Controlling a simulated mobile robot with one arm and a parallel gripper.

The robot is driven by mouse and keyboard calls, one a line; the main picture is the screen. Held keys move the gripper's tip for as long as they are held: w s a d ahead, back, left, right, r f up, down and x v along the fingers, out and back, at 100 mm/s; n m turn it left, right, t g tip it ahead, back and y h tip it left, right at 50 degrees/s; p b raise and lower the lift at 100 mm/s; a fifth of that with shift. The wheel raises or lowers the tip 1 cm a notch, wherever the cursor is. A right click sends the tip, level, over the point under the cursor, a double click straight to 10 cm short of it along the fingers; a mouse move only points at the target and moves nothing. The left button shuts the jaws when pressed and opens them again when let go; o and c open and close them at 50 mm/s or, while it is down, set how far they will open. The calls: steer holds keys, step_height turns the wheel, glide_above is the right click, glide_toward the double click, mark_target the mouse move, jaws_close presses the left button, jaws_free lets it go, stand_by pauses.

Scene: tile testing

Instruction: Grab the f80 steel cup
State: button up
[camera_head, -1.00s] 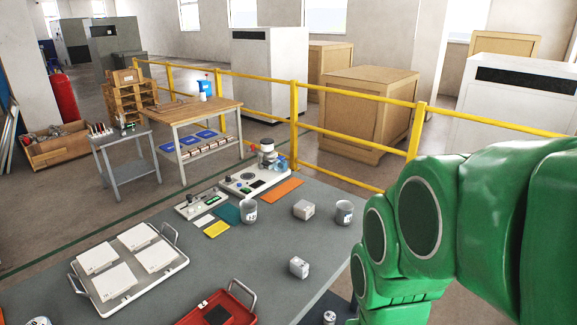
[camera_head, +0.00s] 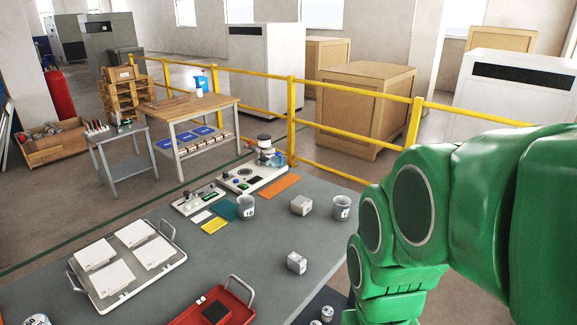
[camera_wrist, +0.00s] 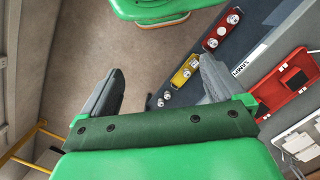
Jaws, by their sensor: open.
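Grey metal cups with printed labels stand on the grey table in the head view. One cup (camera_head: 246,207) is near the middle, another cup (camera_head: 342,207) is at the right near the far edge, and a third cup (camera_head: 36,320) is cut off at the bottom left corner. Their labels are too small to read, so I cannot tell which is f80. My gripper (camera_wrist: 161,66) is open and empty in the wrist view, pointing down over floor beside the table's edge. It is hidden in the head view, where my green arm fills the right side.
A white tray (camera_head: 178,262) with several pale tiles and a red tray (camera_head: 238,291) are on the table (camera_head: 225,250). Instruments (camera_head: 245,178) stand at the far edge. A yellow railing (camera_head: 350,133) runs behind.

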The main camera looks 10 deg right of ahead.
steer(key=w+d+r, duration=0.1)
steer(key=w+r, duration=0.1)
steer(key=w, duration=0.8)
steer(key=w+r, duration=0.3)
steer(key=w, duration=0.7)
steer(key=m+t, duration=0.2)
glide_above(341, 208)
steer(key=w+d, duration=0.1)
steer(key=w, duration=0.2)
step_height(341, 208, down, 17)
steer(key=shift+f, duration=3.95)
steer(key=c, duration=1.1)
